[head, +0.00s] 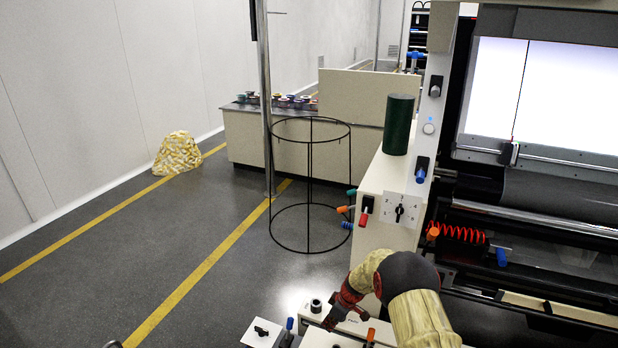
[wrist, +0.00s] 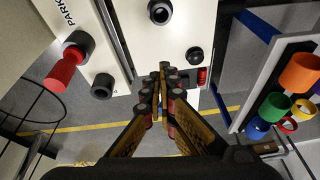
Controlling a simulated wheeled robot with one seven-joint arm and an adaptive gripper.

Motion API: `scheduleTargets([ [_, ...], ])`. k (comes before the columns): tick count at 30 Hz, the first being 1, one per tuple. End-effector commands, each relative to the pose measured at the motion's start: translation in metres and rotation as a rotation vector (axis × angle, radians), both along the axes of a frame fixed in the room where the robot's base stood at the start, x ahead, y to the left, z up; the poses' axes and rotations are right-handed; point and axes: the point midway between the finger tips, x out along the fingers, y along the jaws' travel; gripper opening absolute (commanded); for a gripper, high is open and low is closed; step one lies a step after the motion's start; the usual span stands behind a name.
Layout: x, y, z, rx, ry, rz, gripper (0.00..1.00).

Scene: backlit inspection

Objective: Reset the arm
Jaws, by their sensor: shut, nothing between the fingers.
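My gripper (head: 333,322) is at the bottom middle of the head view, low over a white panel (head: 318,338) in front of the machine. In the wrist view my gripper (wrist: 166,72) has its fingertips together with nothing between them. The fingers point at the edge of a white panel (wrist: 178,35) with a black round socket (wrist: 160,12) and a small black knob (wrist: 193,55). Left of the fingers, a red-handled knob (wrist: 66,68) stands on another white panel by lettering that reads "PARK". I cannot tell whether the fingertips touch the panel.
A dark green cylinder (head: 398,124) stands on the white cabinet beside the bright backlit screen (head: 548,88). A black wire hoop stand (head: 310,190) is on the floor behind my arm. A crumpled yellow-white heap (head: 177,154) lies by the wall.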

Motion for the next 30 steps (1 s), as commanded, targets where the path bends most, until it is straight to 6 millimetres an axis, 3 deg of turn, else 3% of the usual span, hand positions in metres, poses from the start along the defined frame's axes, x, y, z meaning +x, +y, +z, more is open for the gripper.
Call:
scheduleTargets([
  [2,-0.006,0.0,-0.002,0.009,0.046,-0.076,0.0],
  [7,-0.057,-0.005,-0.019,-0.002,0.215,-0.245,0.0],
  [11,-0.091,-0.011,-0.005,-0.025,0.312,-0.361,0.0],
  [17,-0.133,-0.023,0.056,-0.071,0.402,-0.538,0.0],
  [30,-0.235,-0.06,0.237,-0.148,0.4,-0.868,0.0],
])
